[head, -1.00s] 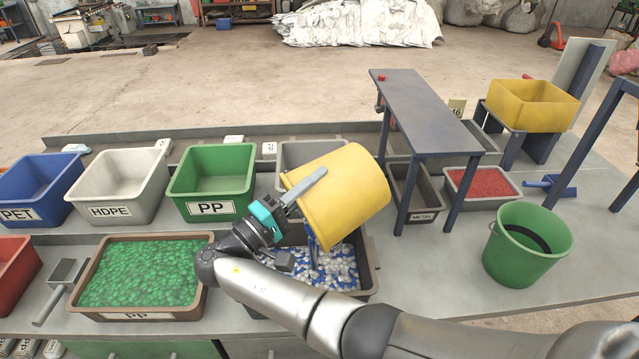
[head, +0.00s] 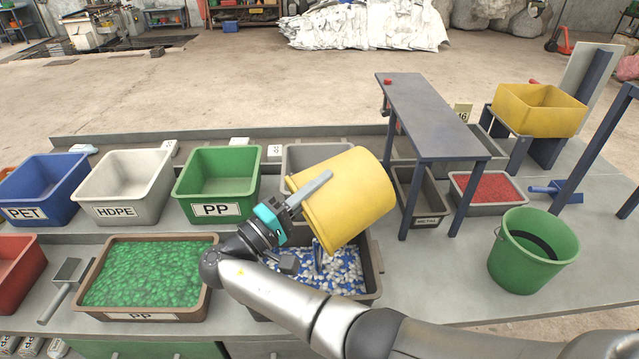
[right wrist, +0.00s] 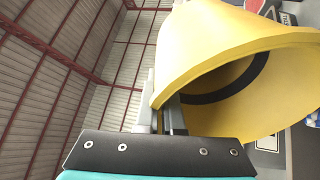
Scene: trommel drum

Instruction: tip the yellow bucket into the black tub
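The yellow bucket (head: 350,195) is tilted steeply over the black tub (head: 374,268), its mouth facing down and left. My right gripper (head: 312,193) is shut on the bucket's rim; the right wrist view also shows the fingers (right wrist: 168,115) on the rim of the yellow bucket (right wrist: 215,55). The part of the bucket's inside that shows in the right wrist view looks empty, with a dark band. The black tub holds blue and white bits (head: 345,272), and my arm hides part of it. My left gripper is not in view.
Left of the tub stands a brown tray (head: 215,270) of green bits. Blue, white and green bins line the row behind. A dark blue stand (head: 430,115) rises right of the bucket. A green bucket (head: 533,250) stands at the right, with bare table before it.

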